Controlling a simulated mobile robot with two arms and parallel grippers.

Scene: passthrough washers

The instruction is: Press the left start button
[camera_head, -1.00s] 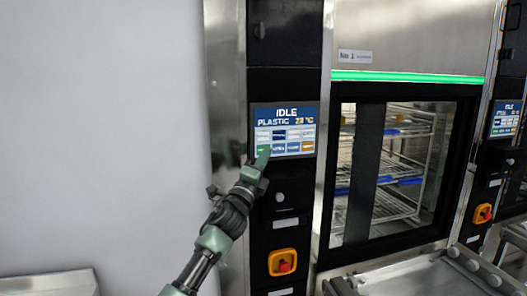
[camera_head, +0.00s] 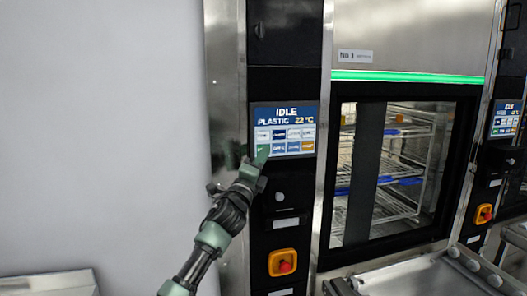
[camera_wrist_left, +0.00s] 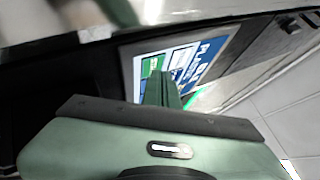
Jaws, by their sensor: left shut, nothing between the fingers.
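The left control screen (camera_head: 285,130) reads "IDLE" and "PLASTIC 22 °C" above rows of small buttons. The green start button is at the screen's lower left; in the left wrist view the green button (camera_wrist_left: 152,66) shows just beyond my fingertips. My left gripper (camera_head: 262,156) is shut and empty, its tip over the lower left corner of the screen and hiding most of the button in the head view. In the left wrist view the shut fingers (camera_wrist_left: 161,84) reach toward the screen. I cannot tell whether they touch it. My right gripper is not in view.
A washer door (camera_head: 366,180) with racks inside stands to the right. A second screen (camera_head: 505,118) is at the far right. A blank wall (camera_head: 100,130) fills the left.

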